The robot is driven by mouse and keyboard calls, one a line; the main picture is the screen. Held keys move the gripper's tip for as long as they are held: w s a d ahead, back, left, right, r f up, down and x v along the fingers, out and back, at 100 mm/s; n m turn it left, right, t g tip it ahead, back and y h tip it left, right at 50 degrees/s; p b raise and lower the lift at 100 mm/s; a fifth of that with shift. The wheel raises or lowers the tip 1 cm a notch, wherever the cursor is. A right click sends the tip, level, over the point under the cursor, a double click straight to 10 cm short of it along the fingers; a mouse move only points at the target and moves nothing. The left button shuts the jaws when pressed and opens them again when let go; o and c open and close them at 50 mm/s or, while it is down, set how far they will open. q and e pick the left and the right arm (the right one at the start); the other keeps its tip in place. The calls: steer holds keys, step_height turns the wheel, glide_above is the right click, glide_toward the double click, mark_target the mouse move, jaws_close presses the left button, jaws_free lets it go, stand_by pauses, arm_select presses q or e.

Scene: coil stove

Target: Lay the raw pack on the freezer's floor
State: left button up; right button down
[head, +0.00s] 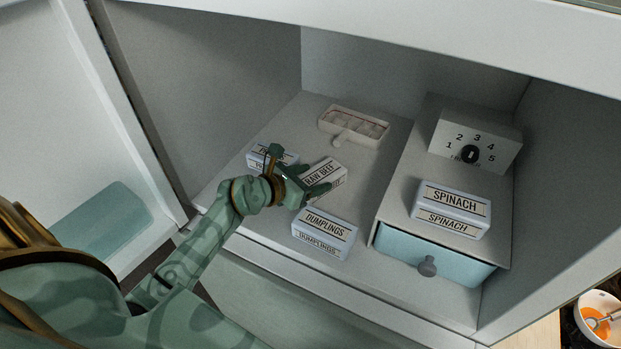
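I cannot tell whether the near finger touches the pack. The pack's lower left part is hidden by the gripper. My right gripper is not in view.
A dumplings pack (324,233) sits just in front, and another labelled pack (258,160) is partly hidden behind my gripper. An ice tray (354,122) lies at the back. At right, a spinach pack (451,208) and a dial box (475,138) stand above a blue drawer (430,258).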

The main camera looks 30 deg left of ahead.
arm_select(q)
steer(key=shift+o, duration=1.2)
steer(key=shift+r, duration=0.1)
steer(key=shift+s+r, duration=0.15)
steer(key=shift+s, duration=0.05)
steer(key=b+v, duration=0.1)
steer(key=v, duration=1)
steer(key=shift+s+r, duration=0.15)
steer(key=shift+s, duration=0.15)
steer(key=shift+a, duration=0.15)
